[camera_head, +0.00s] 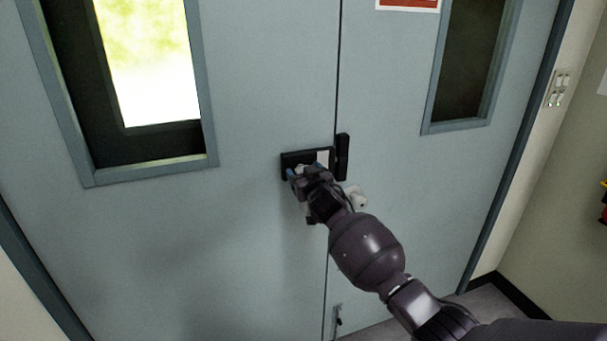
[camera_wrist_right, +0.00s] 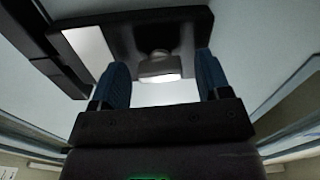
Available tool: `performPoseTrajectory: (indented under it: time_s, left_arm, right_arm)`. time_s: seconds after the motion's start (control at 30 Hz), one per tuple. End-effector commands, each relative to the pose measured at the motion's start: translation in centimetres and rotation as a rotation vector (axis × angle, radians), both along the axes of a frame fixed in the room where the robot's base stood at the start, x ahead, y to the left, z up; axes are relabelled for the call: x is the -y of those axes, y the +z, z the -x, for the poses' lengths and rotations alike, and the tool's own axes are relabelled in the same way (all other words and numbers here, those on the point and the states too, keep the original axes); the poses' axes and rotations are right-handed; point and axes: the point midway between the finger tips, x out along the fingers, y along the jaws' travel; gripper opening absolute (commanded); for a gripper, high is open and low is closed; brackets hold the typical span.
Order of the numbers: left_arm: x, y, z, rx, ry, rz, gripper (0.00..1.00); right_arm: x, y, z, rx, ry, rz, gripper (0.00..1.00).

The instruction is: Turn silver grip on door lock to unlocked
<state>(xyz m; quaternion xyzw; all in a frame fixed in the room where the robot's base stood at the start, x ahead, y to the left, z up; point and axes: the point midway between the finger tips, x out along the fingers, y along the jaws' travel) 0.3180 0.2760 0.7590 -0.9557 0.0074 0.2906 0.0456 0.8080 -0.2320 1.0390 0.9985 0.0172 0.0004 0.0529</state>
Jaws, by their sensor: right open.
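The black door lock (camera_head: 297,157) is mounted on the left door leaf, beside the seam. It also shows at the top of the right wrist view (camera_wrist_right: 190,25). Its silver grip (camera_wrist_right: 158,67) sticks out from the lock body and shows between my fingers in that view; my gripper hides it in the head view. My right gripper (camera_head: 308,172) is at the lock, its two blue fingertips (camera_wrist_right: 161,75) apart on either side of the grip. I see gaps beside the grip, so it does not look clamped. My left gripper is not in view.
The grey double door (camera_head: 250,240) looks closed, with a narrow seam. A black catch (camera_head: 342,155) sits on the right leaf beside the lock. A window (camera_head: 150,70) is in the left leaf and a darker one (camera_head: 468,60) in the right. Light switches (camera_head: 558,88) are on the right wall.

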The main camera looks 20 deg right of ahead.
Motion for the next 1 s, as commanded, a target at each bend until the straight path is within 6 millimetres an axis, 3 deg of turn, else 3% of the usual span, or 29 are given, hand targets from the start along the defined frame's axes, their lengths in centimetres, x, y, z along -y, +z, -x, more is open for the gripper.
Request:
performPoseTrajectory:
  time_s: [0.37, 0.7, 1.0]
  left_arm:
    - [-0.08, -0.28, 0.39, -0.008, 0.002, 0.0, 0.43]
    - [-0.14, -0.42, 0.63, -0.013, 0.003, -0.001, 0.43]
    - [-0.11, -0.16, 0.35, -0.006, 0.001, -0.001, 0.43]
  right_arm:
    - [0.0, 0.03, -0.42, 0.0, 0.0, 0.0, 0.7]
    - [-0.01, 0.02, -0.4, 0.0, 0.0, 0.0, 0.21]
    - [-0.01, 0.05, -0.39, 0.001, 0.0, 0.038, 0.21]
